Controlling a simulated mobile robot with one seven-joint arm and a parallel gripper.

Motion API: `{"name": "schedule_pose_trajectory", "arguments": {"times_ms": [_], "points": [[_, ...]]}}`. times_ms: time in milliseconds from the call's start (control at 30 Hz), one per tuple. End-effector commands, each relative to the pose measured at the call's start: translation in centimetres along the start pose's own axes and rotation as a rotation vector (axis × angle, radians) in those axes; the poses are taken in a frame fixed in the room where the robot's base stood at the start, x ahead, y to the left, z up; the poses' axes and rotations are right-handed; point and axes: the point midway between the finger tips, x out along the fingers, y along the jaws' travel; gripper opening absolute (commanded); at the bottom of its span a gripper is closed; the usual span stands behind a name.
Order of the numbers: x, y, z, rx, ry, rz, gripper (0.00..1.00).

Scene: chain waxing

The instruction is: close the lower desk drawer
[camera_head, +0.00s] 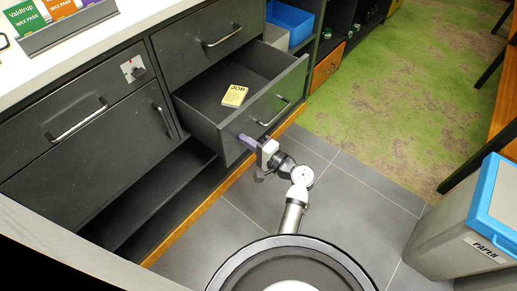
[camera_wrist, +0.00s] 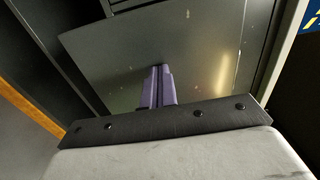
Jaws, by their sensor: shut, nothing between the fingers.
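The lower desk drawer (camera_head: 217,120) is pulled open in the head view. It is a dark grey box with a bar handle (camera_head: 274,111) on its front. A yellow card or booklet marked JOB (camera_head: 234,96) lies inside it. My gripper (camera_head: 246,139) is at the near left part of the drawer front, left of the handle, with its purple fingers shut and empty. In the wrist view the shut fingers (camera_wrist: 160,75) point at the grey front panel (camera_wrist: 200,50); whether the tips touch it I cannot tell.
The upper drawer (camera_head: 210,45) above is shut. A cabinet door (camera_head: 90,140) on the left is shut, with open shelves below. A grey bin with a blue rim (camera_head: 470,225) stands at the right. The tiled floor (camera_head: 355,195) between bin and desk is clear.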

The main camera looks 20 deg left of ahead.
Motion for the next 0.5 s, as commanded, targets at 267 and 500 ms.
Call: {"name": "schedule_pose_trajectory", "arguments": {"times_ms": [267,500], "points": [[8.0,0.3,0.2,-0.004,-0.010,0.001,0.00],[14.4,0.3,0.3,-0.003,-0.009,0.000,0.00]]}}
